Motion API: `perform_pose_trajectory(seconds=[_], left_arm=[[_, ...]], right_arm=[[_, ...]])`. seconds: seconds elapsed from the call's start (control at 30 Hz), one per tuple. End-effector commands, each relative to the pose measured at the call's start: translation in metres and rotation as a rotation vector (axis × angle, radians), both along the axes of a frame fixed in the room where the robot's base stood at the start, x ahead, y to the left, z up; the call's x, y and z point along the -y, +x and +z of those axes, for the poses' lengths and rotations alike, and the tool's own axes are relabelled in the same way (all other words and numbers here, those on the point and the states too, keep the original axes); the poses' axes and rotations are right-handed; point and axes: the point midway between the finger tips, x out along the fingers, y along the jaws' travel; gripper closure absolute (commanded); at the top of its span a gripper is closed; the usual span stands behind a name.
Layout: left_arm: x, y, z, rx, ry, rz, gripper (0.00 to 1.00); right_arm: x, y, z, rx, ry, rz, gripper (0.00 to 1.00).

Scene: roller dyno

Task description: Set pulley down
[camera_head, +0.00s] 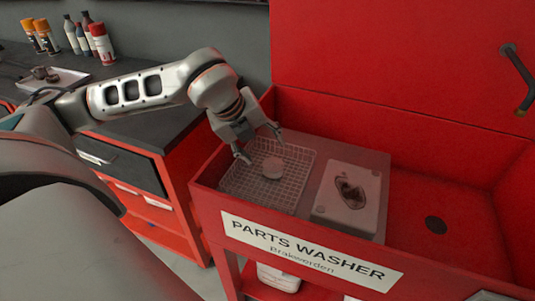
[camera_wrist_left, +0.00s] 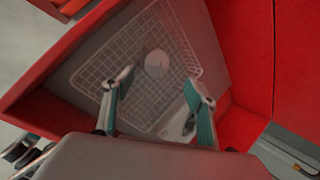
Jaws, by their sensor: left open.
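A pale grey round part (camera_head: 273,168), which looks like the pulley, lies in the wire basket (camera_head: 232,185) inside the red parts washer (camera_head: 207,205). The left wrist view also shows the round part (camera_wrist_left: 157,63), lying flat on the mesh of the basket (camera_wrist_left: 95,77). My left gripper (camera_head: 262,148) is open, its fingers apart above the basket and close to the round part. In the left wrist view the fingertips of the gripper (camera_wrist_left: 160,83) have nothing between them, and the part shows just beyond them. My right gripper is not in view.
A light plate with a dark part (camera_head: 350,188) sits right of the basket. The washer's raised red lid (camera_head: 400,60) stands behind. A dark workbench (camera_head: 150,125) at left holds a tray (camera_head: 58,80), spray cans (camera_head: 101,45) and bottles. The washer's right side is mostly clear.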

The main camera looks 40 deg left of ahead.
Motion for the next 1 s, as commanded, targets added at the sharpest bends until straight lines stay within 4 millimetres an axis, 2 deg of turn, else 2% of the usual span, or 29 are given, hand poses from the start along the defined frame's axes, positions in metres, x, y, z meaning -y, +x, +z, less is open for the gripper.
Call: perform_pose_trajectory(seconds=[0.03,0.1,0.3,0.67,1.0], left_arm=[[-0.001,-0.004,0.011,0.004,0.001,0.000,0.43],[-0.001,-0.010,0.021,0.003,0.000,0.000,0.43],[-0.003,-0.020,0.037,0.000,0.000,0.001,0.43],[-0.003,-0.022,0.040,-0.001,0.000,0.000,0.43],[-0.003,-0.022,0.045,0.004,0.000,0.000,0.43]], right_arm=[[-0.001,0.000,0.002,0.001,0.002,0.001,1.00],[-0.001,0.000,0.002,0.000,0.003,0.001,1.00],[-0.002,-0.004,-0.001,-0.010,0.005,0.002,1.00],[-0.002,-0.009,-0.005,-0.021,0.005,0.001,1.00],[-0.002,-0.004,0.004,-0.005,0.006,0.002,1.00]])
